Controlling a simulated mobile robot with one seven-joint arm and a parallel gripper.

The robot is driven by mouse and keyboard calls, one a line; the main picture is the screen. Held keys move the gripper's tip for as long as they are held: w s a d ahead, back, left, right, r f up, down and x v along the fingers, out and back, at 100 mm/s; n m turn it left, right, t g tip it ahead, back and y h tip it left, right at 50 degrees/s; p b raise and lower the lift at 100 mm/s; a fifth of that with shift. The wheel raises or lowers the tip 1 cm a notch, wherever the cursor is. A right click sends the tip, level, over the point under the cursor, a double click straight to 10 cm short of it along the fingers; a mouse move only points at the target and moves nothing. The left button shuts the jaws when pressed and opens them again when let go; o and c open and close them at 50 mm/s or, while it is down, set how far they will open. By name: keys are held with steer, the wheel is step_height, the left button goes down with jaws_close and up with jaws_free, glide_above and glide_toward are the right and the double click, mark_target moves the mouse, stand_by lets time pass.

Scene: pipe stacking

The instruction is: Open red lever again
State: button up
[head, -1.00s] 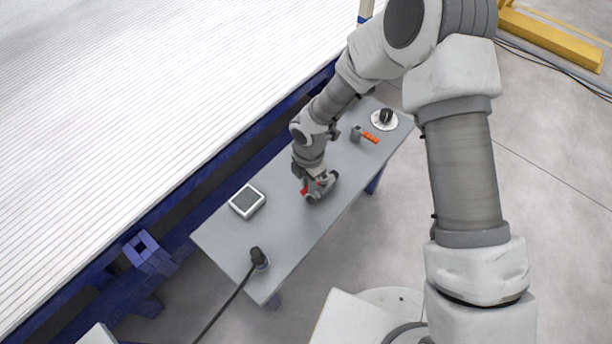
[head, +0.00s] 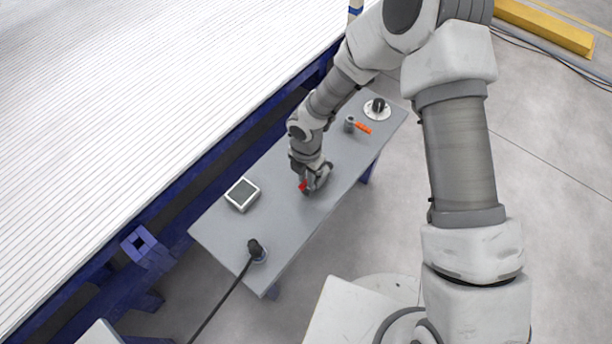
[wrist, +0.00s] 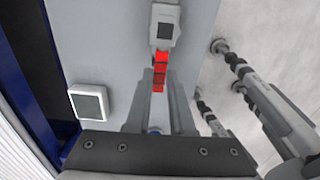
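The red lever (wrist: 160,70) shows in the wrist view as a red strip. It runs from a grey fitting with a dark square (wrist: 165,28) down between my fingertips. In the head view a small patch of red (head: 303,186) shows at the left side of my gripper (head: 313,182), low over the middle of the table; my gripper hides the rest. In the wrist view the two fingers of my gripper (wrist: 159,92) lie on either side of the lever's near end. I cannot tell whether they touch it.
On the grey table (head: 215,232) are a white-framed tablet (head: 242,194), a black plug-like part with a cable (head: 256,250), an orange piece (head: 363,128), a grey cylinder (head: 349,124) and a round white base with a black knob (head: 377,108). A white ribbed surface (head: 130,110) lies left.

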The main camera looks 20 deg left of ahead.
steer(key=o, duration=0.4)
steer(key=shift+c, duration=0.2)
step_height(320, 180, up, 17)
steer(key=p, duration=0.5)
steer(key=shift+r, duration=0.2)
steer(key=w+d+r+m+t+h+p, duration=0.1)
steer(key=w+d+r+m+p, duration=0.15)
steer(key=d+r+m, duration=0.6)
steer(key=w+d+r+m+t+h+p, duration=0.1)
steer(key=d+r+m+t+p, duration=0.15)
steer(key=d+r+m, duration=0.65)
steer(key=s+d+r+m+p, duration=0.1)
steer(key=s+d+r+m, duration=0.3)
steer(key=r, duration=0.3)
steer(key=s+d+r+m+t+y+p, duration=0.1)
steer(key=s+d+r+m+p, duration=0.1)
steer(key=s+d+r+m, duration=0.2)
steer(key=s+d+r+m+t+y+p, duration=0.1)
steer(key=s+d+r+m, duration=0.4)
steer(key=r, duration=0.5)
steer(key=shift+d+m+p, duration=0.3)
steer(key=shift+m+p, duration=0.45)
steer(key=shift+m, duration=0.5)
